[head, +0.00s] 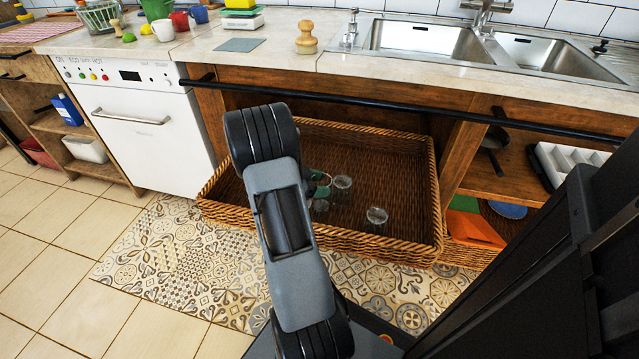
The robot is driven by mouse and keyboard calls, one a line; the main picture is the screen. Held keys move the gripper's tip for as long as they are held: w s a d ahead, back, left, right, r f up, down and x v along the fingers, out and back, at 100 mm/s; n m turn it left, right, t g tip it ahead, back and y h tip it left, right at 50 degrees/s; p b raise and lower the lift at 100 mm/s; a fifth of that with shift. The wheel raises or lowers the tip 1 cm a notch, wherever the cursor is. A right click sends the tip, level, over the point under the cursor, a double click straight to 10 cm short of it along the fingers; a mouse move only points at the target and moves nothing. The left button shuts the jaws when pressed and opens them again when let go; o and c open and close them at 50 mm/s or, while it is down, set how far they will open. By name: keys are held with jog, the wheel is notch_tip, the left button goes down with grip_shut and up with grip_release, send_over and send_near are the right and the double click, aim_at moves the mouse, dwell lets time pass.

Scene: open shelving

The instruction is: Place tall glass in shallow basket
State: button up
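A large shallow wicker basket (420,247) stands pulled out below the counter. Inside it are clear glasses: a taller-looking one (342,188) near the middle, another (376,218) to its right, and a small clear shape (320,206) beside my arm that is partly hidden. A dark green item (321,184), perhaps a cup, shows at the edge of my arm; I cannot tell what it is. My arm crosses in front of the basket's left part. My gripper cannot be made out. I cannot tell which glass is the tall one.
The counter (285,52) holds a wooden knob-shaped item (306,38), a grey mat (240,45), mugs and a sink (430,40). A black rail (400,104) runs along its front above the basket. A white dishwasher (150,130) is at left. The basket's right half is mostly free.

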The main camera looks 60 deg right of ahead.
jog(key=o, duration=0.5)
jog(key=shift+c, duration=0.2)
